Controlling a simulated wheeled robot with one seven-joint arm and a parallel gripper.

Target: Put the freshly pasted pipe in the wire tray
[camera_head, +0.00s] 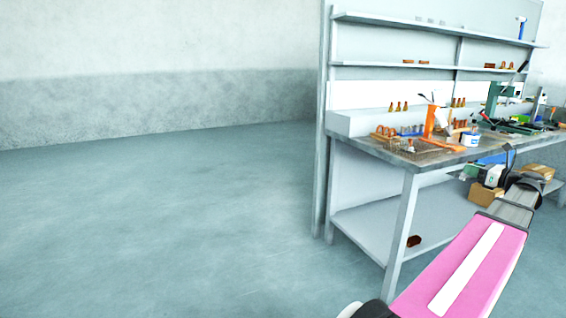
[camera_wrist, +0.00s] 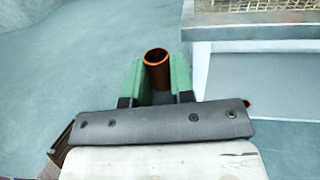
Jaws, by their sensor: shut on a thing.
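My gripper (camera_wrist: 156,78) has green fingers and is shut on a copper-coloured pipe (camera_wrist: 157,58), whose open round end points up between them in the wrist view. The pipe's lower part is hidden by the fingers and the dark grey wrist bar. The wire tray (camera_head: 412,150) sits on the near left end of the workbench in the head view. Wire mesh, seemingly this tray (camera_wrist: 262,7), shows at the top right of the wrist view, apart from the pipe. My fingers and the held pipe cannot be made out in the head view.
The workbench (camera_head: 433,163) holds copper fittings, an orange stand (camera_head: 430,122) and a white tub (camera_head: 470,139). The floor to the left is clear.

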